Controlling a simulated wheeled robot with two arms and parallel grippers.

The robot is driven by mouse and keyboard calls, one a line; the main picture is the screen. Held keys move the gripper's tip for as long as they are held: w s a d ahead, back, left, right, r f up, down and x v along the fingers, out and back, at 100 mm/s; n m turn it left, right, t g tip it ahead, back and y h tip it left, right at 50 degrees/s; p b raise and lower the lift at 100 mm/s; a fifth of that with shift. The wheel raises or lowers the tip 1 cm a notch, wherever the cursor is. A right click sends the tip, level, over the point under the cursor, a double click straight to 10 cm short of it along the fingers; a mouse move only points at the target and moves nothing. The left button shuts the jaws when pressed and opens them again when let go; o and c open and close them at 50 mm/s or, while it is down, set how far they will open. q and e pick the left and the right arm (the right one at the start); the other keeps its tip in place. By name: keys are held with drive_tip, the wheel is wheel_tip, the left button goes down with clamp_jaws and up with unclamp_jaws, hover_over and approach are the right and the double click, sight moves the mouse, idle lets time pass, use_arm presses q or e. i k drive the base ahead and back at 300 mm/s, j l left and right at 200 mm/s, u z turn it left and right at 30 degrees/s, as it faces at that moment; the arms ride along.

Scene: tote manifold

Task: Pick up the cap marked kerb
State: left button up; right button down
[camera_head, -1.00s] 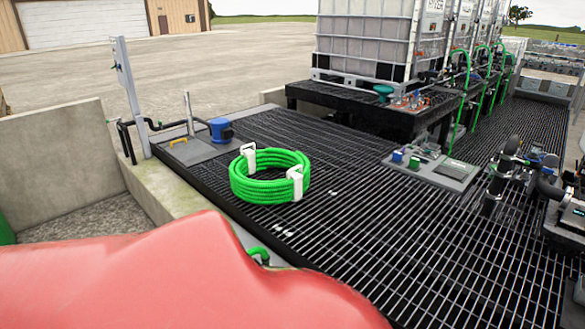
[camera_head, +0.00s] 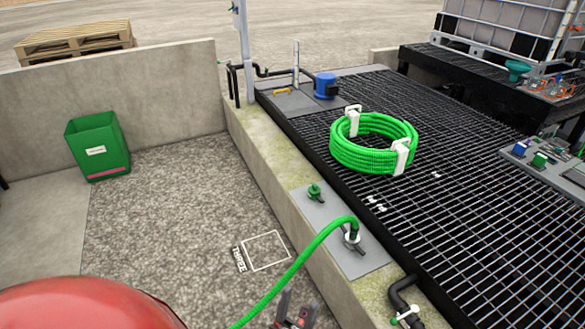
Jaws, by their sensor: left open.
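A small green cap-like fitting (camera_head: 314,192) stands on a grey plate on the concrete kerb. No marking on it can be read, so I cannot tell whether it is the cap marked kerb. My left gripper (camera_head: 296,314) is at the bottom edge, partly cut off, below and apart from this fitting. It is open, and I see nothing between its fingers. My right gripper is not in view.
A green hose (camera_head: 298,262) arches from a fitting on the plate (camera_head: 360,262) past my left gripper. A coiled green hose (camera_head: 372,158) lies on the black grating (camera_head: 470,215). A green bin (camera_head: 97,148) stands by the wall. The gravel has free room.

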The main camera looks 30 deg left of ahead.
sight(314, 191)
drive_tip(key=u, duration=0.8)
drive_tip(key=i+j+z, duration=0.1)
drive_tip(key=i+j, duration=0.2)
drive_tip(key=i+j+z, duration=0.15)
drive_tip(key=i+j, duration=0.2)
drive_tip(key=i, duration=0.15)
drive_tip(key=i+j+z, duration=0.1)
drive_tip(key=i+j, duration=0.25)
drive_tip(key=i+j+z, duration=0.1)
drive_tip(key=i+j, duration=0.25)
drive_tip(key=i+j+z, duration=0.15)
drive_tip(key=i+j, duration=0.2)
drive_tip(key=j, duration=0.2)
drive_tip(key=i+j+z, duration=0.1)
drive_tip(key=i+j, duration=0.25)
drive_tip(key=j, duration=0.15)
drive_tip(key=i+j+z, duration=0.1)
drive_tip(key=i+j, duration=0.2)
drive_tip(key=j, duration=0.2)
